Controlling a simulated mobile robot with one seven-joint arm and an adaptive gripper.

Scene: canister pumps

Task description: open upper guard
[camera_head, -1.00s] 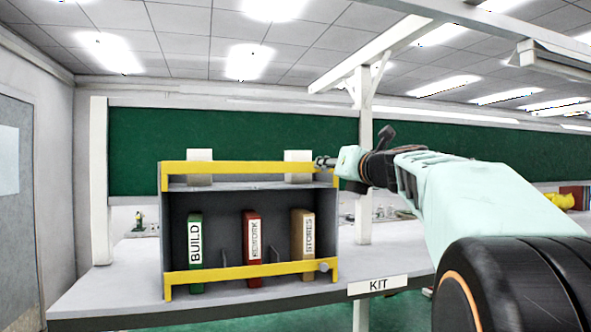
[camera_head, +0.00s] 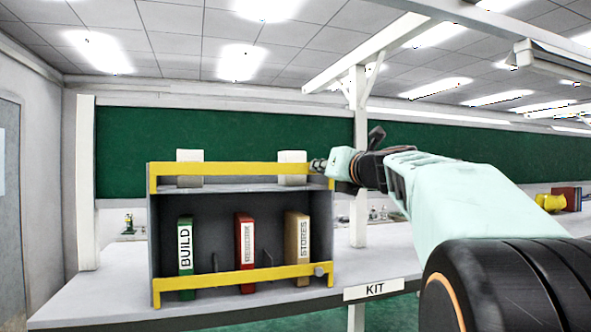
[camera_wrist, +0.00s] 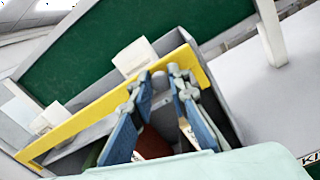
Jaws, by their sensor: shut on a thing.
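The upper guard (camera_head: 225,170) is a yellow bar across the top front of a dark grey shelf unit (camera_head: 154,230). It also runs diagonally through the wrist view (camera_wrist: 85,112). My gripper (camera_head: 318,166) is at the guard's right end. In the wrist view its two blue fingers (camera_wrist: 160,77) close around a small grey knob (camera_wrist: 159,81) at that end. The knob is mostly hidden by the fingers. The guard lies across the front at the upper shelf's level, with two white blocks (camera_head: 190,156) (camera_head: 292,157) behind it.
A yellow lower guard (camera_head: 220,280) with a knob (camera_head: 321,270) crosses the lower front. Green (camera_head: 185,233), red (camera_head: 244,242) and tan (camera_head: 303,231) binders stand behind it. The bench (camera_head: 110,290) has a KIT label (camera_head: 374,289). A white post (camera_head: 357,150) stands behind my arm.

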